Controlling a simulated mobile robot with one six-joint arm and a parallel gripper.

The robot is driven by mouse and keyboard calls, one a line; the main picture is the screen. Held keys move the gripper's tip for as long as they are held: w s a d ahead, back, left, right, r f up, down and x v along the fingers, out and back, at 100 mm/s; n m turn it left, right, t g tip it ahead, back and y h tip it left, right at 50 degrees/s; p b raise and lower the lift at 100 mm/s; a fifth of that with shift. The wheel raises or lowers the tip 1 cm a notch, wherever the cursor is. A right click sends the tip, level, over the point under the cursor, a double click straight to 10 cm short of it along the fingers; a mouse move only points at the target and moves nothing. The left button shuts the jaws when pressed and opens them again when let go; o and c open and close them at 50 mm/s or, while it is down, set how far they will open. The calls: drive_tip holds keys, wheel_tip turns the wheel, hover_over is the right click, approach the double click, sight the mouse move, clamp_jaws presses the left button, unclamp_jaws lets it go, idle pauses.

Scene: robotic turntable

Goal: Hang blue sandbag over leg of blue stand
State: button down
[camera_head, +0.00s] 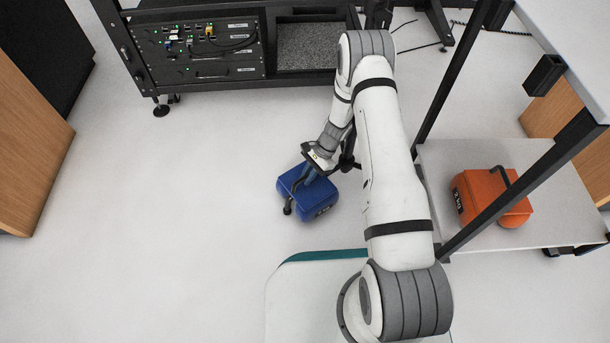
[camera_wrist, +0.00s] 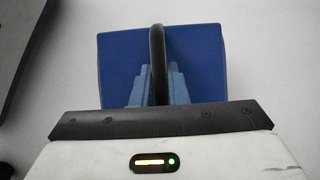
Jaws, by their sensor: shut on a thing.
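The blue sandbag (camera_head: 322,203) is a boxy blue bag, left of my forearm in the head view. It also fills the upper middle of the wrist view (camera_wrist: 205,60). Its dark strap handle (camera_wrist: 157,45) runs between my fingers. My gripper (camera_head: 311,174) is above the bag and shut on this handle. A thin black piece with a rounded end (camera_head: 287,209) lies at the bag's left front side; I cannot tell if it is a stand leg or part of the handle. Dark stand-like parts (camera_head: 347,161) show beside my gripper. My arm hides most of them, and no blue stand is clearly visible.
An orange sandbag (camera_head: 478,195) sits on the white lower shelf (camera_head: 450,160) of a black-framed table at right. A black equipment rack (camera_head: 205,75) stands at the back. A wooden cabinet (camera_head: 30,150) is at left. The floor left of the blue bag is clear.

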drive_tip(key=c, duration=1.3)
unclamp_jaws()
drive_tip(key=shift+f, duration=0.15)
drive_tip(key=shift+c, duration=0.2)
drive_tip(key=shift+s+f, duration=0.1)
drive_tip(key=shift+f, duration=0.05)
wheel_tip(320, 180, up, 10)
drive_tip(key=p, duration=0.5)
